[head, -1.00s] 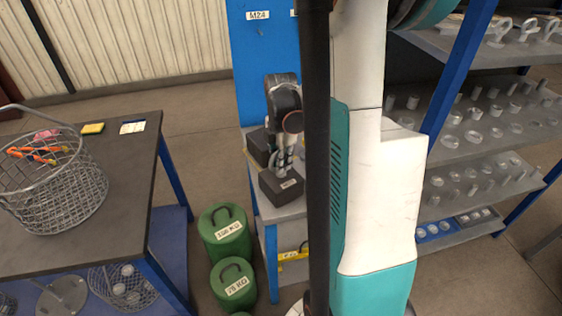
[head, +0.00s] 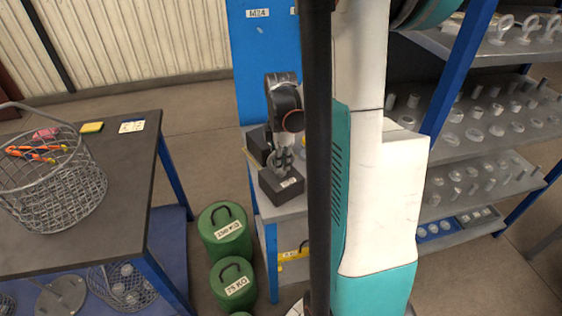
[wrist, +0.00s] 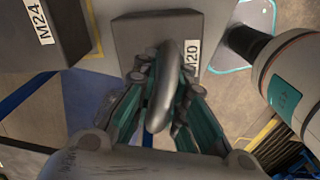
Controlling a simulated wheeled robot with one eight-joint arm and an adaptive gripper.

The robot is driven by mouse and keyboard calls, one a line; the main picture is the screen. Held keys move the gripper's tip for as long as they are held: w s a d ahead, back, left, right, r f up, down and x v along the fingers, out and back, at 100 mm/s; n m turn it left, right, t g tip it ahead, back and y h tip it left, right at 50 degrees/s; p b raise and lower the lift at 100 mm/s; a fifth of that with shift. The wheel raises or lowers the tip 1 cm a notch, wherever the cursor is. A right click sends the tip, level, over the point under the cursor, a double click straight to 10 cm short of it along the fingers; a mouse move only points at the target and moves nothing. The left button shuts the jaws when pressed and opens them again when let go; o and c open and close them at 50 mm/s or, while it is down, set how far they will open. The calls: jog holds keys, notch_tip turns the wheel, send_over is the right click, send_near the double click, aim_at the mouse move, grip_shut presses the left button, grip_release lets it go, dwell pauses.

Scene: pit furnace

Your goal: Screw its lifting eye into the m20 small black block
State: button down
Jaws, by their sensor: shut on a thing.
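The m20 small black block (head: 281,187) stands on a grey bench top in the head view. In the wrist view the m20 block (wrist: 144,33) shows its label, partly covered by my gripper. My gripper (head: 283,160) points down over the top of the block. In the wrist view my gripper (wrist: 160,112) has its fingers shut on the lifting eye (wrist: 163,90), a grey metal ring. The ring's lower end is at the block's top, and I cannot tell whether its thread is in the hole.
A second black block (head: 258,146), labelled M24 in the wrist view (wrist: 52,30), stands close behind. Green weights (head: 224,232) stand on the floor to the left. A table with a wire basket (head: 60,195) is further left. Shelves with metal parts (head: 475,130) are at the right.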

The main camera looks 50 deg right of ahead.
jog(key=shift+m, duration=1.7)
jog(key=shift+m, duration=0.4)
jog(key=shift+m+b, duration=0.35)
jog(key=shift+m, duration=0.95)
jog(key=shift+m, duration=1.8)
